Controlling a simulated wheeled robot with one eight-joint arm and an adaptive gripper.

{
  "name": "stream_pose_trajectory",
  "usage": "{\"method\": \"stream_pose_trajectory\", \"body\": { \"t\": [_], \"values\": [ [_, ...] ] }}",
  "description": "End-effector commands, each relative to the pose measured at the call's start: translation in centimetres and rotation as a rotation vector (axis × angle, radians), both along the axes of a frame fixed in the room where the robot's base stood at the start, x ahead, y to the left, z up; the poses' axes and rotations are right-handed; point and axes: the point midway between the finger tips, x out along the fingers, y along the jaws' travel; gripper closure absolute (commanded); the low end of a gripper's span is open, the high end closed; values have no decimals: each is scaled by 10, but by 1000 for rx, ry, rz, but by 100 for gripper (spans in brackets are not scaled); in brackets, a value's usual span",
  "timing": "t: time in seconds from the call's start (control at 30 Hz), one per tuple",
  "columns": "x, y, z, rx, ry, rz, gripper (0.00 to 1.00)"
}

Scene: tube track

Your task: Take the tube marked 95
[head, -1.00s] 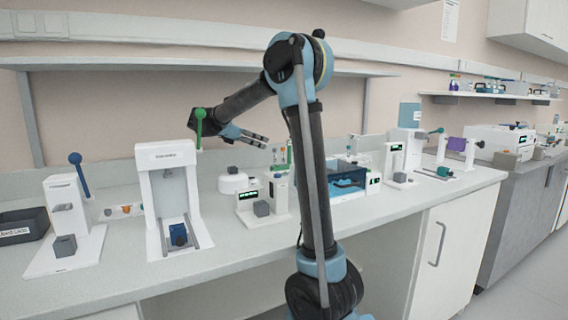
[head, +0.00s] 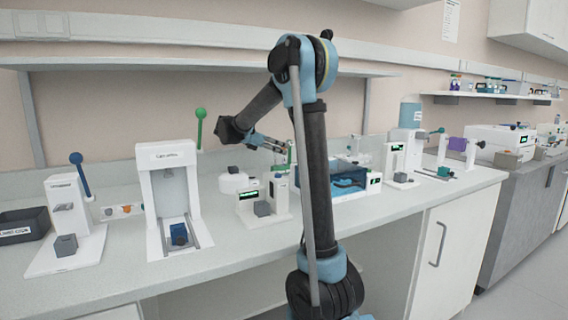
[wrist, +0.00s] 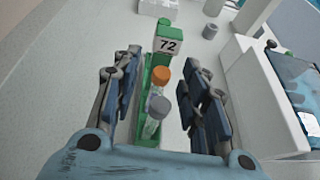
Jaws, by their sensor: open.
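My gripper (head: 279,148) is open and tilted downward over the back of the bench. In the wrist view its two fingers (wrist: 160,88) stand on either side of a green rack (wrist: 145,128). Two clear tubes show between the fingers: one with an orange cap (wrist: 161,75) and, nearer to me, one with a grey cap (wrist: 158,105). The fingers do not visibly grip either tube. A white label reading 72 (wrist: 168,45) is on a green block at the rack's far end. I see no mark 95 on any tube.
A white device (wrist: 265,90) stands close to the right of the rack. A small grey cylinder (wrist: 209,31) is beyond it. Bare bench lies left of the rack.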

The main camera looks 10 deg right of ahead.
Motion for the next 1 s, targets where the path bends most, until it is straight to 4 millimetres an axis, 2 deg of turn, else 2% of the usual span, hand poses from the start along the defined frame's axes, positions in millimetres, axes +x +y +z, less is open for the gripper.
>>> {"method": "stream_pose_trajectory", "body": {
  "t": [0.17,0.33,0.77,0.87,1.0],
  "values": [
    [0,0,0,0,0,0,60],
    [0,0,0,0,0,0,96],
    [0,0,4,0,0,0,96],
    [0,0,13,0,-1,0,96],
    [0,0,36,0,-1,0,96]
  ]
}}
